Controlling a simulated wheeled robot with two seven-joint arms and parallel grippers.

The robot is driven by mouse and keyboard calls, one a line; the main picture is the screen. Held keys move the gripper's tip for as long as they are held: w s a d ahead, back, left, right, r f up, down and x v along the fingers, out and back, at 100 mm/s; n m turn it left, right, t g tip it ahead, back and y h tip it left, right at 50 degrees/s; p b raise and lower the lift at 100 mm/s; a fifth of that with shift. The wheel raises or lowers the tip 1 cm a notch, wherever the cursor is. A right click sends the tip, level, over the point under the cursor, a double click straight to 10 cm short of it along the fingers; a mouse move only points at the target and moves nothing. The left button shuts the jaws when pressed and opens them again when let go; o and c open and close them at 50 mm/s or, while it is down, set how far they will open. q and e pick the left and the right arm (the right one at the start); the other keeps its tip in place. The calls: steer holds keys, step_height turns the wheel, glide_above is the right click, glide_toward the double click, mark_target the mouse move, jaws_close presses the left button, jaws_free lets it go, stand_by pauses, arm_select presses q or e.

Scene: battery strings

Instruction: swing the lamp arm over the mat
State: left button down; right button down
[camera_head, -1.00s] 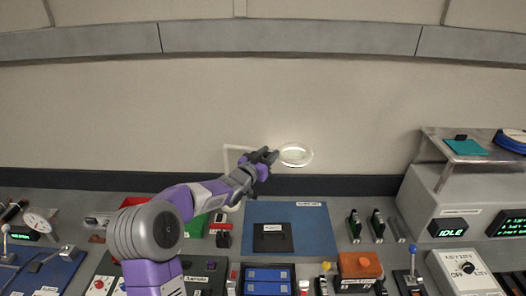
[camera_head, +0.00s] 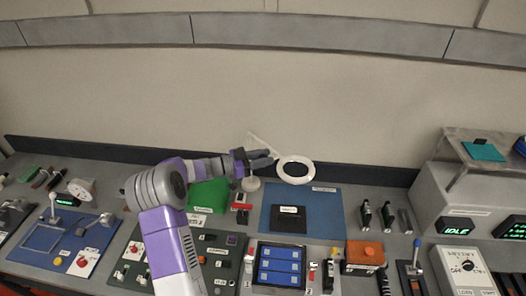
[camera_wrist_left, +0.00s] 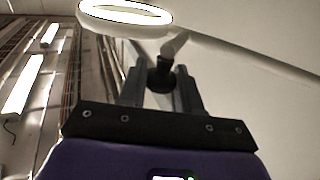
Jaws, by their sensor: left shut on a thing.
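The lamp is a white ring head (camera_head: 295,169) on a thin pale arm (camera_head: 257,142), with a round pale base (camera_head: 251,184) on the bench. In the head view the ring appears just above the far edge of the blue mat (camera_head: 330,212); its lower rim is near that edge. My left gripper (camera_head: 262,157) is left of the ring. In the left wrist view my left gripper's fingers (camera_wrist_left: 161,82) are shut on a dark knob (camera_wrist_left: 160,74) under the pale lamp arm (camera_wrist_left: 250,55), and the ring (camera_wrist_left: 125,14) is up left. My right gripper is not in view.
A dark square pad (camera_head: 287,222) lies on the mat. A green block (camera_head: 208,194) and a red item (camera_head: 240,200) stand left of it. A tray of blue cells (camera_head: 280,265) and an orange box (camera_head: 364,253) are in front. Black clips (camera_head: 377,214) stand right.

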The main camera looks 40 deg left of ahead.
arm_select(q)
steer(key=shift+s+a+r+h, duration=0.1)
steer(key=shift+s+a+h, duration=0.1)
steer(key=shift+h, duration=0.1)
steer(key=c, duration=0.9)
jaws_free()
steer(key=shift+o, duration=0.2)
steer(key=b+v, duration=0.1)
steer(key=v, duration=0.6)
steer(key=shift+s+a, duration=0.2)
steer(key=shift+s, duration=0.05)
steer(key=shift+r, duration=0.1)
